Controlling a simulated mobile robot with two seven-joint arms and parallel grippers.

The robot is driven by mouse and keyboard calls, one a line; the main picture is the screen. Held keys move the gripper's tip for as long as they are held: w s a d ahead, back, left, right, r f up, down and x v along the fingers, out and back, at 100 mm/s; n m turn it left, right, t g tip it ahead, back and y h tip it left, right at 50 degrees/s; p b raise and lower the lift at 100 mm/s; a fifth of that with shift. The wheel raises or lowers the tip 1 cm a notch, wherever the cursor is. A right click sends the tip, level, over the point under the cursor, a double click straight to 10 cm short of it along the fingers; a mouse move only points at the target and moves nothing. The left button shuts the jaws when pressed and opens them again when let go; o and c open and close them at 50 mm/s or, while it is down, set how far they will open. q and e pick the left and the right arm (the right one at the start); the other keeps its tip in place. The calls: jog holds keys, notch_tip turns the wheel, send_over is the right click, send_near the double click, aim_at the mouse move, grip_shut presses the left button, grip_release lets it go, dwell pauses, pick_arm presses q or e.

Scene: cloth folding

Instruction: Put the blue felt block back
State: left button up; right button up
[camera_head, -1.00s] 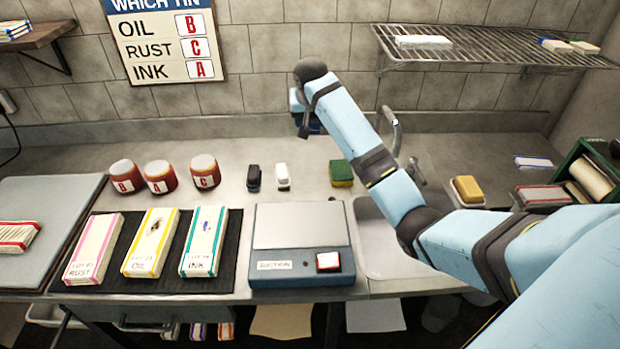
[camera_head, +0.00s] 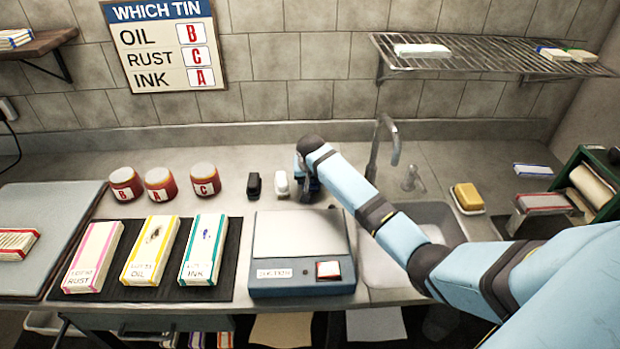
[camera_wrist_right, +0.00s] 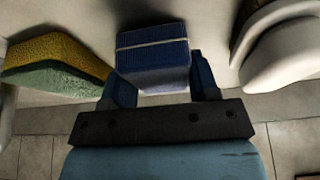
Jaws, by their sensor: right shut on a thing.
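The blue felt block (camera_wrist_right: 152,50) shows in the right wrist view between the two blue fingers of my right gripper (camera_wrist_right: 158,85), which is shut on it. In the head view my right gripper (camera_head: 308,188) is low over the back of the counter, just right of the white felt block (camera_head: 282,183). The black felt block (camera_head: 254,185) stands left of the white one. My arm mostly hides the held block there, and I cannot tell whether it touches the counter. My left gripper is not in view.
A yellow and green sponge (camera_wrist_right: 55,65) lies close beside the held block in the wrist view. The suction plate (camera_head: 300,235) is in front, the sink (camera_head: 385,265) and tap (camera_head: 378,140) to the right. Three tins, A (camera_head: 160,184) among them, stand left.

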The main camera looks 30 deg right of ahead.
jog(key=shift+f, duration=0.2)
jog(key=o, duration=0.8)
jog(key=shift+r, duration=0.25)
jog(key=v, duration=1.1)
jog(key=shift+s+a+r, duration=0.1)
jog(key=shift+r, duration=0.3)
